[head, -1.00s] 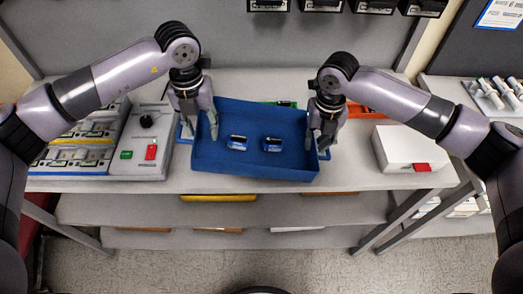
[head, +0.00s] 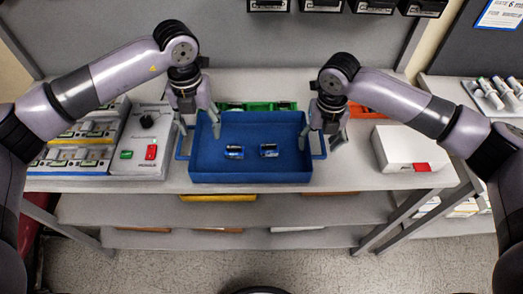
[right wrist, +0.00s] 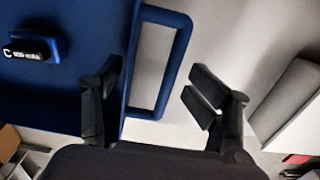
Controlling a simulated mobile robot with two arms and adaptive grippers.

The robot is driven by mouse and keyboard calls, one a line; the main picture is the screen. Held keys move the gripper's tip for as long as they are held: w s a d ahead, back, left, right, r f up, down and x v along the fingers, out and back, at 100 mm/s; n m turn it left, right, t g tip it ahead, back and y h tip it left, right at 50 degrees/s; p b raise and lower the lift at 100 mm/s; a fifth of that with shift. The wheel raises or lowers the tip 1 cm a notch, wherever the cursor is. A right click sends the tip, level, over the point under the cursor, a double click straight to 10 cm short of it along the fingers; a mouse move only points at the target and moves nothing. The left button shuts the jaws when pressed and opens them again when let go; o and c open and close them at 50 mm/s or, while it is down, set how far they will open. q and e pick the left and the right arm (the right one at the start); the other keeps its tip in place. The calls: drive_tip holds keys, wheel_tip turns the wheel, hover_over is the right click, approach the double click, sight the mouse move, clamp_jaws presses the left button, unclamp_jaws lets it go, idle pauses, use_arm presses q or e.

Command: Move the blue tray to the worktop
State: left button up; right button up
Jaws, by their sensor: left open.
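The blue tray (head: 250,177) sits on the worktop (head: 370,180), level, with two small blue-and-black items (head: 234,152) (head: 269,150) inside. It has a loop handle at each end. My left gripper (head: 198,128) is open at the tray's left end, its fingers on either side of the left wall. My right gripper (head: 323,140) is at the right end. In the right wrist view its fingers (right wrist: 160,110) are spread apart, one beside the tray wall and one outside the right handle (right wrist: 185,45), not closed on it.
A control module (head: 145,140) with a knob and green and red buttons stands left of the tray. A white box (head: 400,147) is to the right. Green (head: 255,106) and orange (head: 365,112) bins are behind. Shelves with a yellow bin (head: 218,198) lie below.

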wheel_tip(320, 180, up, 12)
drive_tip(key=shift+a, duration=0.2)
idle(0.4)
idle(0.5)
